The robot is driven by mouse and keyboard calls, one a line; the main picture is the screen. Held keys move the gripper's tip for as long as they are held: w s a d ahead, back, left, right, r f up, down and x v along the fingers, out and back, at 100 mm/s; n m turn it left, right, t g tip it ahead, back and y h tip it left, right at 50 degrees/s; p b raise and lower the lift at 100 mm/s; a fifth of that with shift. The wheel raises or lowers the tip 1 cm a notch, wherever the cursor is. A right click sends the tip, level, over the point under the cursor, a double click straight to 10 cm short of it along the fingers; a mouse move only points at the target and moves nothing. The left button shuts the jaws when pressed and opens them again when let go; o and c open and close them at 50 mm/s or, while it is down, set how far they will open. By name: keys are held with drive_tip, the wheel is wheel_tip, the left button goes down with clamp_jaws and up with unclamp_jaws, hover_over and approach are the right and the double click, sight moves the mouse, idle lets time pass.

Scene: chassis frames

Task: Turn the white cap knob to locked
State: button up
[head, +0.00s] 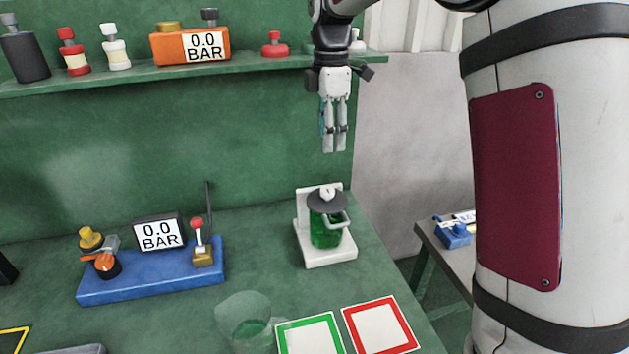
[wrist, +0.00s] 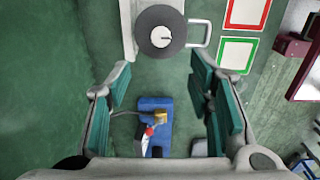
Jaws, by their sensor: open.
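The white cap knob (head: 327,192) sits in the middle of a dark round lid on a green jar (head: 325,232). The jar has a side handle and stands in a white stand (head: 331,258). In the wrist view the knob (wrist: 161,37) shows from above, with a short dark mark pointing right, on the dark lid (wrist: 150,18). I cannot read any locked label. My gripper (head: 334,150) hangs pointing down above the jar, clear of the knob. In the wrist view my gripper's fingers (wrist: 161,85) are wide apart with nothing between them.
A blue base (head: 150,285) with a gauge, an orange knob and a red-topped lever stands left. A clear cup (head: 245,320), a green-framed card (head: 312,335) and a red-framed card (head: 380,326) lie in front. A shelf (head: 190,70) with bottles and a gauge runs behind.

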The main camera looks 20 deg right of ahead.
sight(327, 189)
wheel_tip(327, 189, down, 13)
drive_tip(key=shift+s+f+p, duration=0.1)
drive_tip(key=shift+f+p, duration=0.05)
drive_tip(key=shift+p, duration=0.9)
clamp_jaws()
